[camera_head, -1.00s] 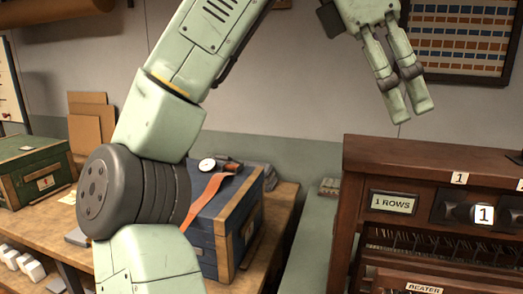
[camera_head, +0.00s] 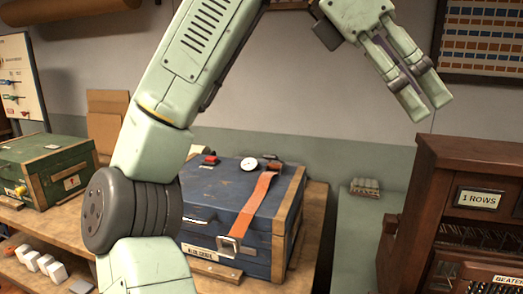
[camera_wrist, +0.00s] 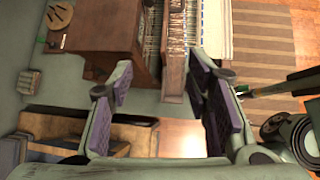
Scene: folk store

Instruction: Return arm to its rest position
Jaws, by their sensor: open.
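My gripper (camera_head: 432,108) is raised in the air at the upper right of the head view, above the gap between the blue chest and the dark wooden cabinet. Its fingers point down and to the right and hold nothing. In the wrist view the gripper (camera_wrist: 160,100) shows two fingers with purple pads set wide apart, with empty space between them. My arm rises through the left middle of the head view and bends over at the top, hiding part of the bench and wall.
A blue chest (camera_head: 215,215) with an orange strap (camera_head: 258,205) sits on the wooden bench. A green box (camera_head: 40,160) stands at left. A dark wooden cabinet (camera_head: 470,155) labelled "1 ROWS" stands at right; it also shows in the wrist view (camera_wrist: 100,25). White blocks (camera_head: 45,263) lie low left.

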